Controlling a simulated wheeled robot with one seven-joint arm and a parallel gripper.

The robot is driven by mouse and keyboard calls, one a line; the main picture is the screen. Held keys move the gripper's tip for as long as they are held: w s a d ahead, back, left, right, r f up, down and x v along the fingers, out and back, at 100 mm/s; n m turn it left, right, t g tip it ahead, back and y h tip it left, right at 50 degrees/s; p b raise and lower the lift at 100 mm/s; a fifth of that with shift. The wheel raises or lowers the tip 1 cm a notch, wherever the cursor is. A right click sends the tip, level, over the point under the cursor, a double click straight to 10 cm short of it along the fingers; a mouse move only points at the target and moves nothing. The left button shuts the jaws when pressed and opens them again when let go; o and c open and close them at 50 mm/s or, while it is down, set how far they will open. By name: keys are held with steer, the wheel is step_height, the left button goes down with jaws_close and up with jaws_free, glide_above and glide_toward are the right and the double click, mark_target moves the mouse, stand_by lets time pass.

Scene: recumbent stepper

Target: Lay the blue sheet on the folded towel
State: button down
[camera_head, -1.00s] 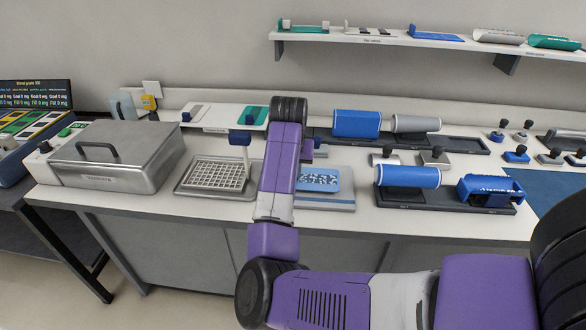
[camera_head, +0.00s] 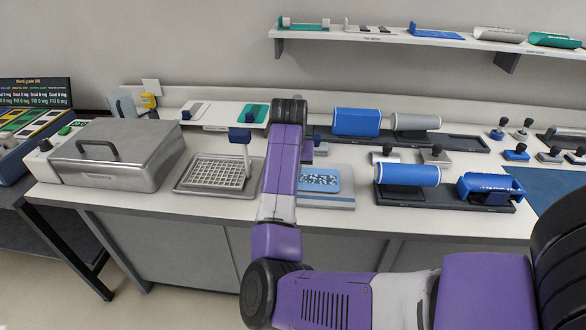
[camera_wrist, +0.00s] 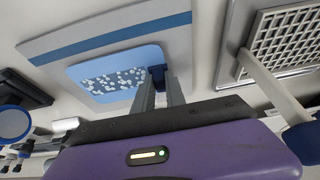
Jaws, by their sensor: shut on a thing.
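The light blue sheet (camera_wrist: 118,75), covered with white spots, is at my gripper (camera_wrist: 160,78) in the wrist view. My gripper is shut on a dark blue tab at the sheet's edge. The folded towel (camera_wrist: 60,42) is pale grey with a blue stripe, and the sheet overlaps it in this view. In the head view the sheet (camera_head: 320,179) shows flat over the towel (camera_head: 335,205), right of my purple arm. I cannot tell whether it touches the towel. My arm hides the gripper and the left part of both in that view.
A white grid rack (camera_head: 212,174) in a tray stands left of my arm, with a closed steel box (camera_head: 115,155) further left. A blue roller (camera_head: 408,175) on a dark base is right of the towel. Another blue roller (camera_head: 357,122) lies behind.

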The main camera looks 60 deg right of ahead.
steer(key=shift+f, duration=0.35)
stand_by(0.7)
steer(key=c, duration=1)
jaws_free()
steer(key=shift+o, duration=0.2)
steer(key=shift+r, duration=0.1)
steer(key=p+v, duration=0.6)
steer(key=p, duration=0.1)
steer(key=shift+a+r, duration=0.2)
steer(key=shift+r, duration=0.15)
steer(key=shift+r, duration=0.1)
